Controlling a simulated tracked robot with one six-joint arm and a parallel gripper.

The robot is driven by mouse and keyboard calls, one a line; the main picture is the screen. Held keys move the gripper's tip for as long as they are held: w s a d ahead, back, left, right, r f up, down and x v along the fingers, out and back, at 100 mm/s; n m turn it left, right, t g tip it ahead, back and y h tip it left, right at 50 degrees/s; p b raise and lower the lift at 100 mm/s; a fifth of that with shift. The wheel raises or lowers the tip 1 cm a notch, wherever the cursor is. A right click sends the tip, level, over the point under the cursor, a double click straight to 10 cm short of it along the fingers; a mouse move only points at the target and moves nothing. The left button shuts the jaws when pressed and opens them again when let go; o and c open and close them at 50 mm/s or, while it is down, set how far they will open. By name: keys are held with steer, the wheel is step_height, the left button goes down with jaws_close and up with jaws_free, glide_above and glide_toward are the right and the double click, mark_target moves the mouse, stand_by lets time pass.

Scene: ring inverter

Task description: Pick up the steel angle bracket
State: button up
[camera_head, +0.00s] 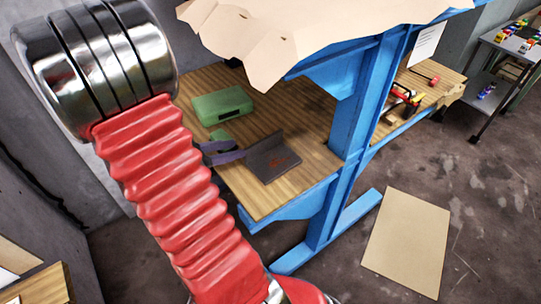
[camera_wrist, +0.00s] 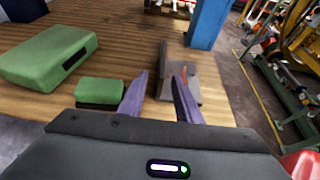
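The steel angle bracket (camera_head: 272,160) is a dark grey L-shaped piece with reddish marks on its flat plate. It rests on the wooden shelf (camera_head: 262,203) near the front right, with its other plate standing up. It also shows in the wrist view (camera_wrist: 183,70), ahead of the fingers. My gripper (camera_head: 239,150) has purple fingers and is open, with its tips close to the bracket's upright plate. In the wrist view, the upright plate lines up with the gap between the fingers of my gripper (camera_wrist: 159,76). I cannot tell whether they touch; nothing looks gripped.
A green case (camera_head: 222,105) lies further back on the shelf, and a smaller green box (camera_wrist: 100,92) lies left of the fingers. A blue post (camera_head: 352,125) stands right of the bracket. Cardboard (camera_head: 250,35) hangs above. The shelf's front edge is close to the bracket.

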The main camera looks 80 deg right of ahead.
mark_target(251, 146)
steer(key=shift+x, duration=3.6)
steer(key=shift+s, duration=0.15)
steer(key=shift+x, duration=2.5)
steer(key=shift+s, duration=0.15)
steer(key=shift+c, duration=0.7)
jaws_close()
steer(key=shift+r, duration=0.2)
